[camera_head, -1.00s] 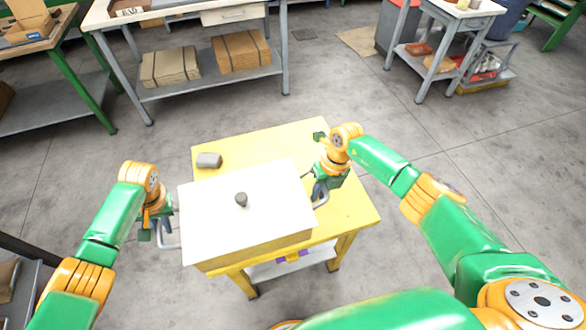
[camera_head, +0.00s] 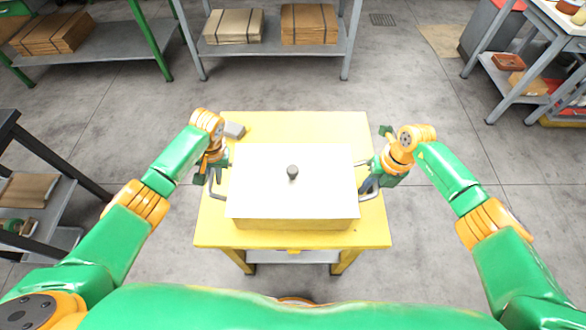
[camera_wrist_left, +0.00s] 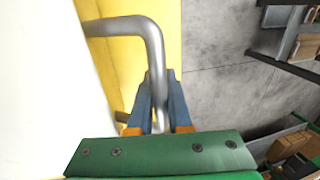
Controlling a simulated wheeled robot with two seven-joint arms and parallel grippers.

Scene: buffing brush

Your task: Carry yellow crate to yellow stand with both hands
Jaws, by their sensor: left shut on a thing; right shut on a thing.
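The yellow crate (camera_head: 290,225) has a flat white lid (camera_head: 262,190) with a dark round knob (camera_head: 292,172). It is over the top of the yellow stand (camera_head: 365,235); I cannot tell whether it touches the top. My left gripper (camera_head: 217,190) is shut on the metal handle at the crate's left side. The left wrist view shows the blue fingers (camera_wrist_left: 160,105) closed around the bent grey handle bar (camera_wrist_left: 152,45). My right gripper (camera_head: 367,188) is shut on the handle at the crate's right side. Its fingertips are partly hidden.
A small grey block (camera_head: 234,130) lies on the stand's back left corner. A grey workbench (camera_head: 280,62) with cardboard stacks stands behind, a dark shelf (camera_head: 45,155) at left, and a grey table (camera_head: 520,75) at back right. The floor around the stand is clear.

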